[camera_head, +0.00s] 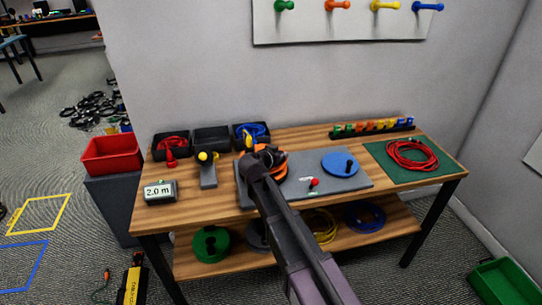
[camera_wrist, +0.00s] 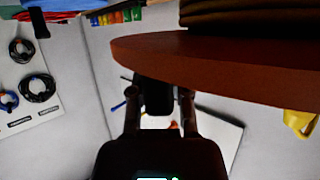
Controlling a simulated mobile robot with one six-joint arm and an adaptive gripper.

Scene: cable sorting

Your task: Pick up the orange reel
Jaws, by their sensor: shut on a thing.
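The orange reel (camera_head: 279,177) is at the grey board on the workbench, largely hidden behind my gripper and arm in the head view. My gripper (camera_head: 264,155) is over it and shut on it. In the wrist view, the reel's broad orange-brown flange (camera_wrist: 225,66) fills the upper right, very close to the camera, with a dark wound part above it. My gripper's fingers (camera_wrist: 158,92) reach up to the flange's left part. The exact contact is dark, and I cannot tell whether the reel is clear of the board.
The grey board (camera_head: 225,180) also carries a blue disc (camera_head: 340,163) and a red knob (camera_head: 315,182). A red cable (camera_head: 412,154) lies on a green mat at right. Black bins (camera_head: 211,138) stand behind; a 2.0 m display (camera_head: 160,191) sits at left.

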